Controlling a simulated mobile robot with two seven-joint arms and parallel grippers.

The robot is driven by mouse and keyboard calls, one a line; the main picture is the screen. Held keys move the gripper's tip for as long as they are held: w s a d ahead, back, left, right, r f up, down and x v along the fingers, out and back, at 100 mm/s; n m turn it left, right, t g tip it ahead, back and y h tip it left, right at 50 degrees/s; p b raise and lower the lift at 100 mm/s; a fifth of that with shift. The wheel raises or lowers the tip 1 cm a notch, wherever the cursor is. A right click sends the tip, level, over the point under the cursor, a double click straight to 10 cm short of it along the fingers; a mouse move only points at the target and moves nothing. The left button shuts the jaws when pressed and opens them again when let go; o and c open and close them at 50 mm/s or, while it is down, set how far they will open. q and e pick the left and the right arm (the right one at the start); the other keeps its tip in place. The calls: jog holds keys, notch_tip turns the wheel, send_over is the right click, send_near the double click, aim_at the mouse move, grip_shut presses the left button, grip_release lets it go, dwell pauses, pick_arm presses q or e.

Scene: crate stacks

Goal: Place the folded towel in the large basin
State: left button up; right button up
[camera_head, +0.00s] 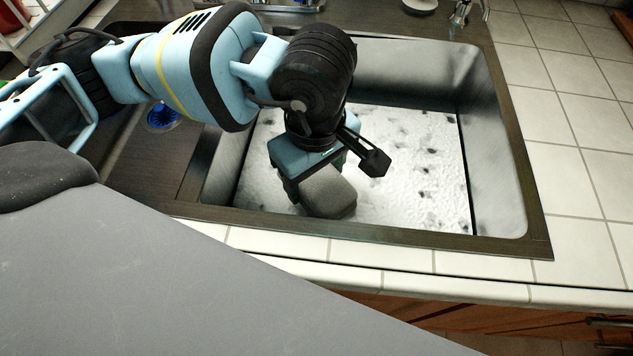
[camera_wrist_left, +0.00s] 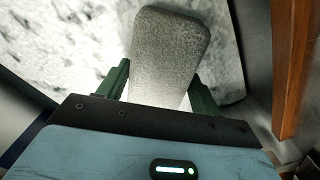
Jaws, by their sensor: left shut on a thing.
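The folded towel (camera_head: 328,193) is a grey, rounded block. My left gripper (camera_head: 310,190) points down over the large basin (camera_head: 500,150) and is shut on the towel. In the left wrist view the towel (camera_wrist_left: 170,55) sits between the green fingers of my left gripper (camera_wrist_left: 160,92) and reaches out past them. The basin holds white, foamy-looking content with dark specks. The towel is inside the basin's outline in the head view; I cannot tell whether it touches the white surface. My right gripper is not in view.
The basin has a dark rim (camera_head: 535,225). White tiled counter (camera_head: 575,130) runs along the right and front. A faucet (camera_head: 461,14) stands at the back. A blue round item (camera_head: 162,117) lies in the darker area at left. A wooden cabinet front (camera_head: 450,318) is below.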

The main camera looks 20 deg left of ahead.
aim_at(315, 188)
pick_arm(q)
jog(key=shift+f, duration=1.85)
jog(key=shift+f, duration=0.1)
jog(key=shift+f+b, duration=0.15)
jog(key=shift+b, duration=0.2)
jog(key=o, duration=1)
notch_tip(315, 188, up, 12)
jog(key=shift+r+p, duration=0.25)
jog(key=shift+p, duration=0.45)
